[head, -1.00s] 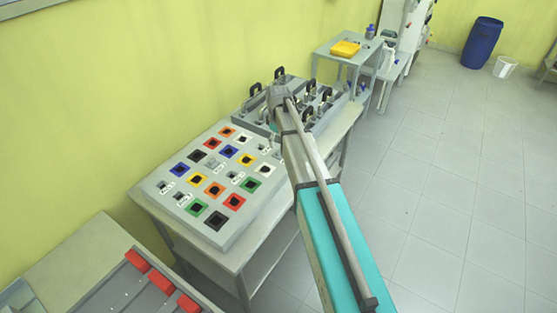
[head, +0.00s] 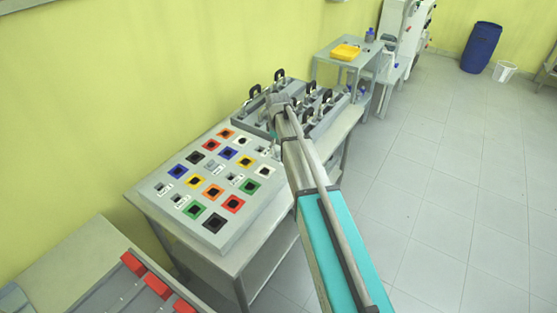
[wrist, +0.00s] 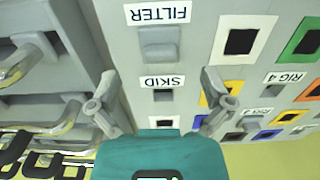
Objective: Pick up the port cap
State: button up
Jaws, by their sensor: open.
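A small grey block (wrist: 158,42) stands out from the grey board next to the FILTER label in the wrist view; it looks like the port cap, though I cannot be sure. In the head view only a bit of my teal gripper (head: 272,134) shows beside the board (head: 158,203); the arm hides the rest.
The board carries several coloured square frames with dark openings, such as a green one (wrist: 302,38). A rack with upright handles (head: 330,118) stands directly beside it. A yellow tray (head: 345,52) is farther back.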

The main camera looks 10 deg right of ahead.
aim_at(279, 152)
jog(key=shift+f+b, duration=1.5)
jog(key=shift+f, duration=0.35)
jog(key=c, duration=1.2)
jog(key=shift+r, duration=0.15)
notch_tip(279, 152, up, 3)
jog(key=p, duration=0.3)
jog(key=shift+f, duration=0.2)
jog(key=s+r+p, duration=1)
jog(key=s, duration=0.4)
